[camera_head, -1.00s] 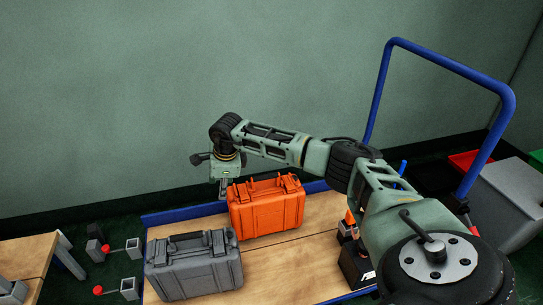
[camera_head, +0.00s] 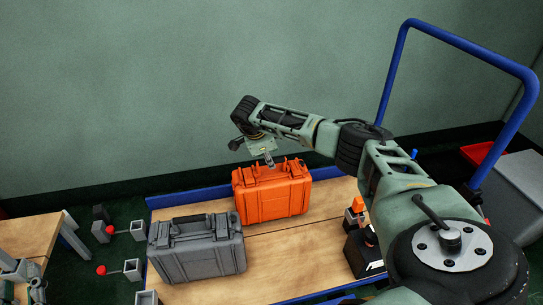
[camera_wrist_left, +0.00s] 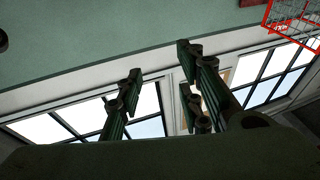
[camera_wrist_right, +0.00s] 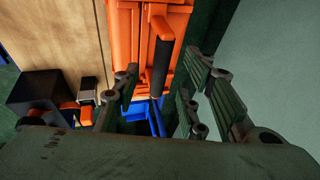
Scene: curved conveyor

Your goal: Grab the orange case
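The orange case (camera_head: 271,194) stands upright on the wooden bed of a blue-framed cart, behind a grey case (camera_head: 196,250). My right gripper (camera_head: 268,160) is just above the orange case's top, near its back edge. In the right wrist view the right gripper (camera_wrist_right: 160,98) is open and empty. The orange case (camera_wrist_right: 183,60) lies ahead, with its dark handle (camera_wrist_right: 162,65) between the fingers in the picture; whether it is within their reach cannot be told. My left gripper (camera_wrist_left: 160,98) is open and empty, facing windows and wall, far from the case.
The cart's wooden bed (camera_head: 300,255) is partly clear right of the cases. The tall blue cart handle (camera_head: 455,40) rises on the right. A wooden table (camera_head: 28,232) is at left.

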